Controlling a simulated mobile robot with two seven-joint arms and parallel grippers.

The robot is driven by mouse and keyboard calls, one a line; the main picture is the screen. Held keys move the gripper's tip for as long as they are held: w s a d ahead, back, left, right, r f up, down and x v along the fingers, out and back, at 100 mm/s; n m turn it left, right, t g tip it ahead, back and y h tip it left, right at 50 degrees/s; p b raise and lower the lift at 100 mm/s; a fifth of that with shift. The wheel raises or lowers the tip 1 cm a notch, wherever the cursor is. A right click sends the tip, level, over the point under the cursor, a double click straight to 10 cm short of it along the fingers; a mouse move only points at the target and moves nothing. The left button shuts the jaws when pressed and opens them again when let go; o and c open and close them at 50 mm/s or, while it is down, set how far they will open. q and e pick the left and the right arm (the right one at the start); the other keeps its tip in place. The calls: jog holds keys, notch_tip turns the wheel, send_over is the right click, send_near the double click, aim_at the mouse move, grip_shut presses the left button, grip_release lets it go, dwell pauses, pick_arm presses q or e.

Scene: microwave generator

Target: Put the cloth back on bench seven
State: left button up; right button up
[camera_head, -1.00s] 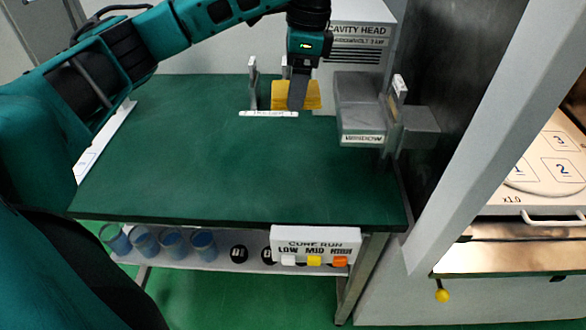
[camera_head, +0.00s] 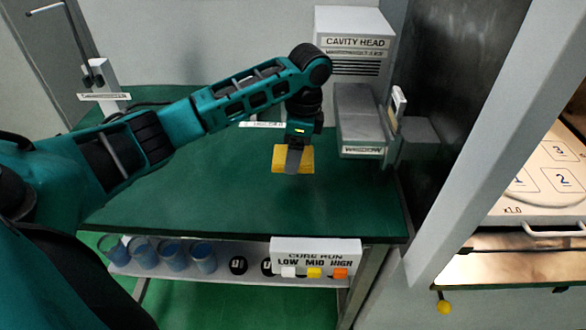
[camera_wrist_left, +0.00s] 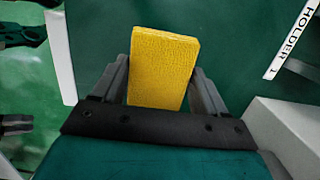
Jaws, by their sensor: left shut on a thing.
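The yellow cloth (camera_head: 280,158) is a flat, thick pad with a textured face. My left gripper (camera_head: 294,160) is shut on it and holds it over the green bench top (camera_head: 240,195), near the grey window block. In the left wrist view the cloth (camera_wrist_left: 162,68) sits upright between the two grey fingers of the left gripper (camera_wrist_left: 162,85). The head view does not show clearly whether the cloth touches the bench. My right gripper is not in view.
The cavity head (camera_head: 356,42) and the window block (camera_head: 360,120) stand at the bench's back right. A holder label shows in the wrist view (camera_wrist_left: 292,40). Blue cups (camera_head: 172,256) and a cure-run button box (camera_head: 315,258) are below the front edge. The bench's front middle is clear.

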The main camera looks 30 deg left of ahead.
aim_at(293, 181)
pick_arm(q)
notch_tip(293, 181, down, 6)
jog(key=shift+r, duration=0.1)
dwell(0.4)
jog(key=o, duration=1)
jog(key=r, duration=0.4)
jog(key=d+r, duration=0.1)
jog(key=r, duration=0.3)
jog(key=w+r, duration=0.1)
jog(key=r, duration=0.3)
jog(key=shift+d, duration=0.3)
jog(key=shift+s+f, duration=0.15)
